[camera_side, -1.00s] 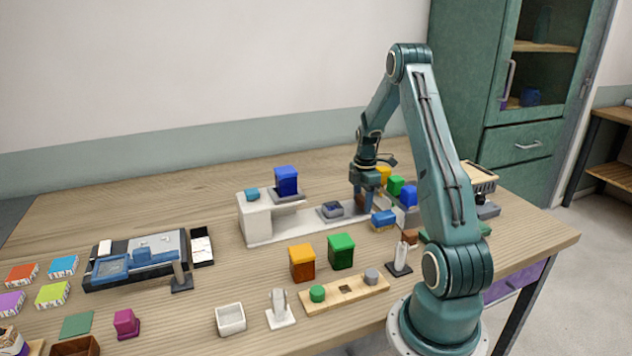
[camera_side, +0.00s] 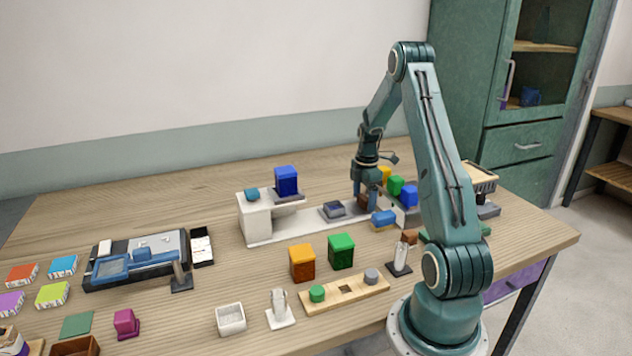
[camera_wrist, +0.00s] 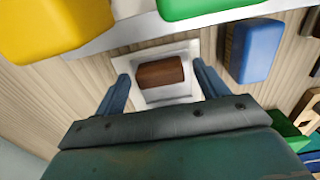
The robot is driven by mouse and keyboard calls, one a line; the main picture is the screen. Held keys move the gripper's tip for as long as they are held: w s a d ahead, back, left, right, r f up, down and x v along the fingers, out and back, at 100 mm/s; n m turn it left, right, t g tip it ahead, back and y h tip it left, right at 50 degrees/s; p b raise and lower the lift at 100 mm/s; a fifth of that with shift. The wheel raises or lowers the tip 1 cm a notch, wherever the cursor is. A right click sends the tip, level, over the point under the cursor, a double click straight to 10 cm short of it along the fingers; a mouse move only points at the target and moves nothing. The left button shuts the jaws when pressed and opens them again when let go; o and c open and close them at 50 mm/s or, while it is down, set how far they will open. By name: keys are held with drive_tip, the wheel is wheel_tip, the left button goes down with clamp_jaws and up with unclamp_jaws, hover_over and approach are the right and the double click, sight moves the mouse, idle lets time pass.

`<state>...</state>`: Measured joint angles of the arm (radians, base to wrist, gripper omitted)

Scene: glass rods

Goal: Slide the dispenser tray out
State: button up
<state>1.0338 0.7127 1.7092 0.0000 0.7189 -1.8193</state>
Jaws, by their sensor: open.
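The white dispenser (camera_side: 258,218) stands mid-table with a dark blue hopper block (camera_side: 286,180) on top. Its low white base runs right and carries a small grey-blue tray piece (camera_side: 333,209). A brown block (camera_side: 364,202) is at the right end of the base. In the wrist view the brown block (camera_wrist: 160,73) lies on a white square piece (camera_wrist: 166,94). My gripper (camera_side: 366,194) is above this end, fingers pointing down. In the wrist view my gripper (camera_wrist: 162,77) is open, its blue fingers on either side of the brown block with visible gaps.
Yellow, green and blue blocks (camera_side: 396,186) stand close behind and right of my gripper. A blue block (camera_side: 383,218) lies just in front. The table left of the dispenser is clear at the back.

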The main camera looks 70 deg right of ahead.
wheel_tip(320, 180, up, 13)
idle(0.6)
drive_tip(key=w+a+r+m+t, duration=0.15)
drive_tip(key=a+r, duration=0.25)
drive_tip(key=a, duration=0.4)
drive_tip(key=w+a+r+m+h, duration=0.15)
drive_tip(key=a+r, duration=0.25)
drive_tip(key=a, duration=0.4)
drive_tip(key=w+a+r+m+t, duration=0.15)
drive_tip(key=a+r, duration=0.25)
drive_tip(key=a, duration=0.4)
drive_tip(key=s+a+m+t, duration=0.1)
drive_tip(key=s+a+m, duration=0.1)
drive_tip(key=s+a, duration=0.4)
drive_tip(key=s+a+m+t+y, duration=0.1)
drive_tip(key=s+a, duration=0.4)
drive_tip(key=a, duration=0.7)
drive_tip(key=shift+s+f+m+t, duration=0.3)
drive_tip(key=shift+s+f+m, duration=0.1)
drive_tip(key=shift+m, duration=0.35)
